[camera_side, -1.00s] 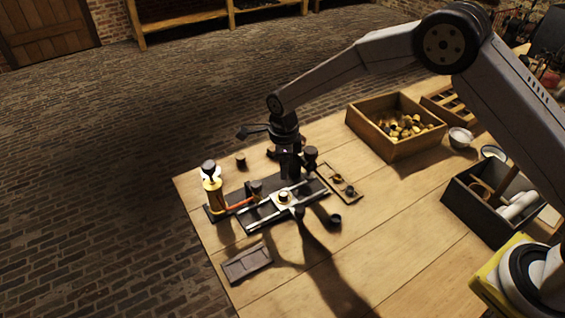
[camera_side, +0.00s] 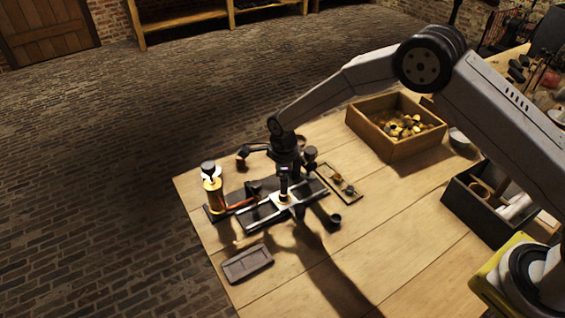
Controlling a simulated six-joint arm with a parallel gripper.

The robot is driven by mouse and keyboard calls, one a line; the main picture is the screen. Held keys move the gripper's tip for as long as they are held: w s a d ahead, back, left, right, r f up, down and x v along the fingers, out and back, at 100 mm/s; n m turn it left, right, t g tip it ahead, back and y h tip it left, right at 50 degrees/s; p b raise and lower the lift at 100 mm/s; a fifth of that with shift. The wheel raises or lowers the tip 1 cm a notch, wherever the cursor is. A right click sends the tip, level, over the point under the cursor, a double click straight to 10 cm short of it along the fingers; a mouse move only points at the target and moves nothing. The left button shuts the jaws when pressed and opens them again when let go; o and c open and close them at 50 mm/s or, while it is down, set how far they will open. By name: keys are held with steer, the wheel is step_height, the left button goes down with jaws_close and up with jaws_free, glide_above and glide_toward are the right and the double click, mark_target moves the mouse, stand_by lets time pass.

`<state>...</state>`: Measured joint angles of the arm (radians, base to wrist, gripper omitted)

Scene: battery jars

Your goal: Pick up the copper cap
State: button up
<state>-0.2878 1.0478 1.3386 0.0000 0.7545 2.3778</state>
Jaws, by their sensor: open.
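A small coppery piece (camera_side: 336,178) lies in the shallow wooden tray (camera_side: 357,199); it is too small to tell for sure whether it is the copper cap. A dark round piece (camera_side: 349,190) lies beside it. My gripper (camera_side: 284,185) points down, low over the middle of the dark fixture (camera_side: 256,218), left of the tray and apart from it. Its jaws are open. They are dark and small, and they partly cover the light centre block (camera_side: 284,198) of the fixture. I cannot tell whether they touch it.
A brass cylinder with a dark top (camera_side: 213,192) stands at the fixture's left end. A dark cup (camera_side: 335,219) and a grey flat tray (camera_side: 247,263) stand nearby. A wooden box of brass pieces (camera_side: 398,125) and a black box (camera_side: 492,213) are to the right. The front table is clear.

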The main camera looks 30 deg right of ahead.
steer(key=shift+s+f, duration=0.1)
steer(key=shift+f, duration=2.45)
jaws_close()
